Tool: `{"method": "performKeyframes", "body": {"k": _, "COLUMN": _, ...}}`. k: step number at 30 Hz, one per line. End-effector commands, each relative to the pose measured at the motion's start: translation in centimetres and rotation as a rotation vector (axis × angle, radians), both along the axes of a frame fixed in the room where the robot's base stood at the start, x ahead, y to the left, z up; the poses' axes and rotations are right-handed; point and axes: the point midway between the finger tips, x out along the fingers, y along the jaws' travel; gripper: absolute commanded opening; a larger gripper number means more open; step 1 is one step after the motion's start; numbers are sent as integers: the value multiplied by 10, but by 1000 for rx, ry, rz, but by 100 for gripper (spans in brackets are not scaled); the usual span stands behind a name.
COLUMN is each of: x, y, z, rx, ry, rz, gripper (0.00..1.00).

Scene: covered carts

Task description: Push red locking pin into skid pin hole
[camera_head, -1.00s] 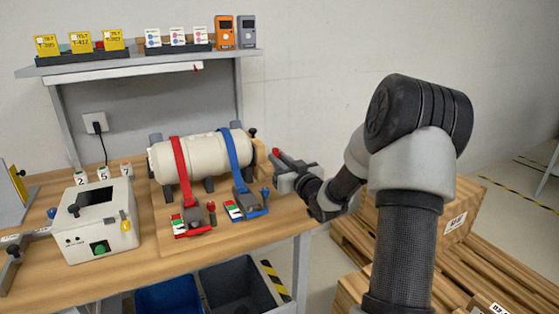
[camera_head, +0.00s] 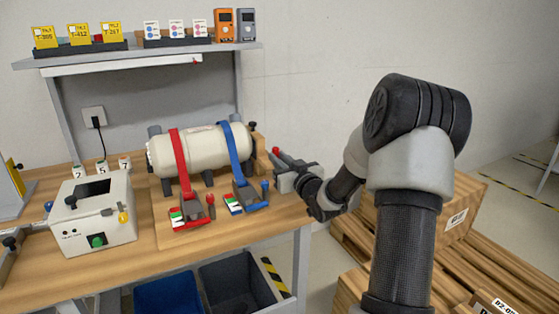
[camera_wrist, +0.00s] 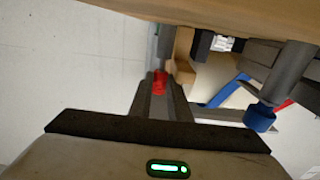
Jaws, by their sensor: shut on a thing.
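The red locking pin (camera_head: 275,150) sits at the tips of my gripper (camera_head: 280,158), at the right end of the wooden skid. It also shows as a red piece (camera_wrist: 159,79) between the fingers in the wrist view. My gripper (camera_wrist: 160,92) is shut on it.
A cream tank (camera_head: 195,150) lies on the skid under a red strap (camera_head: 179,160) and a blue strap (camera_head: 231,155) with ratchets. A white box (camera_head: 92,215) stands left on the workbench. A shelf (camera_head: 140,58) is behind. Wooden crates (camera_head: 455,205) stand at right.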

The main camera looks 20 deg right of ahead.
Motion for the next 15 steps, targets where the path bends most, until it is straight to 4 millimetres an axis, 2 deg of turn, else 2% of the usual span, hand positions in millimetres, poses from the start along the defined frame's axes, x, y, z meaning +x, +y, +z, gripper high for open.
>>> {"method": "performKeyframes", "body": {"k": 5, "x": -1, "y": 0, "z": -1, "rx": 2, "ry": 10, "rz": 0, "gripper": 0}}
{"method": "performKeyframes", "body": {"k": 15, "x": -1, "y": 0, "z": 14, "rx": 0, "ry": 8, "rz": 0, "gripper": 0}}
